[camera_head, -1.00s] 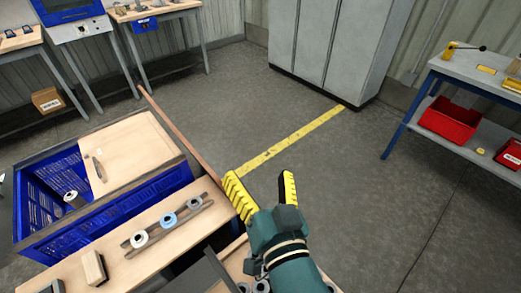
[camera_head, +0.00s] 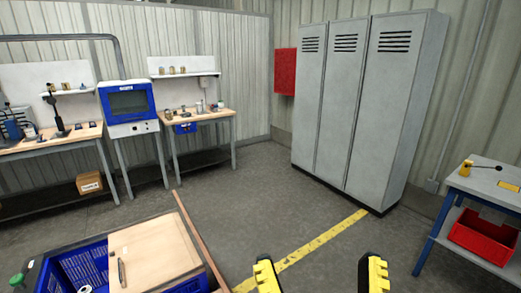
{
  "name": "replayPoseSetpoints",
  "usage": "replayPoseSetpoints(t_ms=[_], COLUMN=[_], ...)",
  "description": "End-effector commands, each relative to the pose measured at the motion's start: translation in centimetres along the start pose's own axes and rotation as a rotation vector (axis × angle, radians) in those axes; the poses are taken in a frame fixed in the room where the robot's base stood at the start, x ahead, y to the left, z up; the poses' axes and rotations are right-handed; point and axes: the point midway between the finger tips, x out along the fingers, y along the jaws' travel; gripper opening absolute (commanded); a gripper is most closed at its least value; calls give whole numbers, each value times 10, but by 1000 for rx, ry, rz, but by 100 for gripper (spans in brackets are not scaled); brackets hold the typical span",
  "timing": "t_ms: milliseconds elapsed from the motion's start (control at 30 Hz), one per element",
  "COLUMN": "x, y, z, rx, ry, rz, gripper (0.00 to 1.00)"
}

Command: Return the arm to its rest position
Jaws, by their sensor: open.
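My gripper (camera_head: 320,274) shows at the bottom edge of the head view, right of the middle. Its two yellow-and-black fingertips stand well apart with only floor seen between them. It is open and holds nothing. The rest of my arm is below the picture. The filter cartridges on their rack are out of view. The blue crate (camera_head: 62,262) is at the lower left, partly covered by a wooden board (camera_head: 160,250) with a dark handle.
Grey lockers (camera_head: 345,110) stand at the back right, beside a red wall box (camera_head: 285,72). A side table (camera_head: 490,187) with a red bin (camera_head: 485,238) is at the right. Workbenches (camera_head: 205,116) and a blue machine (camera_head: 128,102) line the back left. The middle floor is clear.

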Motion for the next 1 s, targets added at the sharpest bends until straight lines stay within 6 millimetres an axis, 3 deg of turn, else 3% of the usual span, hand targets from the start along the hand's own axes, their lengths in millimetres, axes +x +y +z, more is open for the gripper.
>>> replayPoseSetpoints(t_ms=[33, 700, 833, 1000], x=[17, 122, 136, 137], y=[0, 1, 2, 2], z=[-46, -320, -357, -360], rx=[1, 11, 12, 13], ry=[0, -1, 0, -2], rz=[0, 1, 1, 1], gripper=[90, 90, 90, 90])
